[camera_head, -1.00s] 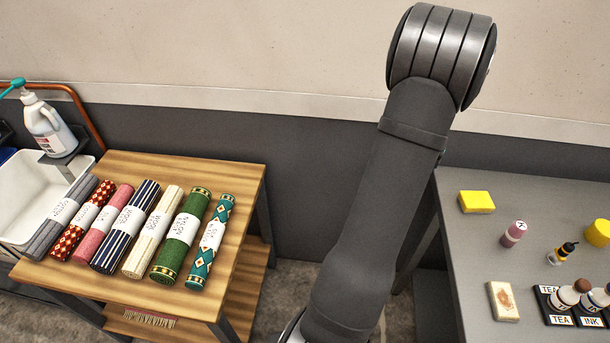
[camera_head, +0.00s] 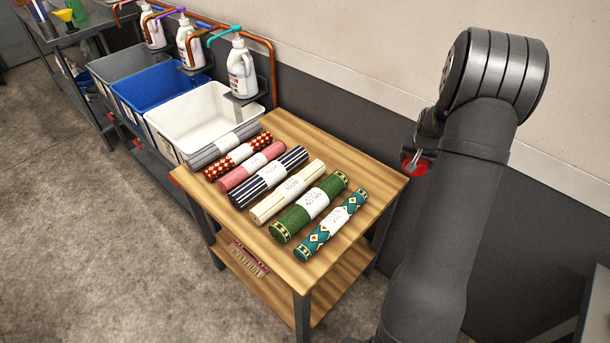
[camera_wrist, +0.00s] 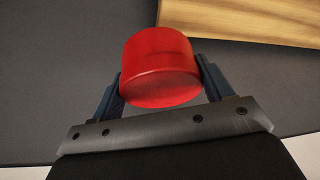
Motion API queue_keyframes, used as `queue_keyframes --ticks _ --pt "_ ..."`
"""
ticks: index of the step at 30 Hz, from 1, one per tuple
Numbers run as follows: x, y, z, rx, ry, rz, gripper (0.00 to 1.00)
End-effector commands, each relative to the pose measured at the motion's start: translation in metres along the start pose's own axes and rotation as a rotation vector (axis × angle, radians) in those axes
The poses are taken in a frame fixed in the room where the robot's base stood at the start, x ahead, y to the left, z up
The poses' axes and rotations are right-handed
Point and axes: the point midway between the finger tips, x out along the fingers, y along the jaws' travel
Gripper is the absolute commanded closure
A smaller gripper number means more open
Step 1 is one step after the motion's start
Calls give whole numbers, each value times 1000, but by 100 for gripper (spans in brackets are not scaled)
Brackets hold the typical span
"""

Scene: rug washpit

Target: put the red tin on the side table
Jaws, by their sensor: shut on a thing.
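The red tin (camera_wrist: 160,68) is held between the two fingers of my gripper (camera_wrist: 162,85) in the wrist view. In the head view my gripper (camera_head: 416,160) is partly hidden behind my arm, and a bit of the red tin (camera_head: 412,166) shows there. The tin is in the air near the right back corner of a wooden table (camera_head: 385,186), which may be the side table. That wooden table also shows at the upper right of the wrist view (camera_wrist: 265,18).
Several rolled rugs (camera_head: 285,187) lie in a row across the wooden table, leaving bare strips at its back and right edges. White (camera_head: 165,138), blue (camera_head: 125,100) and grey (camera_head: 95,70) basins with pump bottles (camera_head: 240,70) stand to the left. A dark wall (camera_head: 350,125) runs behind.

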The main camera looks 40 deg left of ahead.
Motion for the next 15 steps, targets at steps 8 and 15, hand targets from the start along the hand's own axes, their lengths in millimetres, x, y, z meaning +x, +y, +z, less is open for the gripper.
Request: queue_keyframes --ticks 8,15 --pt "5 -115 -32 -153 1 -64 52" --pt "9 -154 -36 -195 -2 -82 52"
